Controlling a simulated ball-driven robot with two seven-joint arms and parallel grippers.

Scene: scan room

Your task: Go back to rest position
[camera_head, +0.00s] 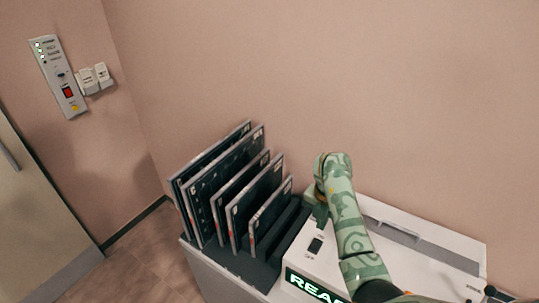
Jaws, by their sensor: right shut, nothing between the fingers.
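My right arm, green and patterned, comes in from the lower right and reaches over a white machine (420,262). My right gripper (319,214) points down at the arm's far end, just above the machine's top and close to a small black switch (315,245). It is shut with nothing in it. Its fingertips are small and partly hidden by the arm, so I cannot tell whether they touch the machine. My left gripper is not in view.
Several dark plates (226,180) stand upright in a dark slotted rack (243,266) left of my right gripper. A wall panel (58,77) and a door (35,215) are at left. Floor shows at lower left.

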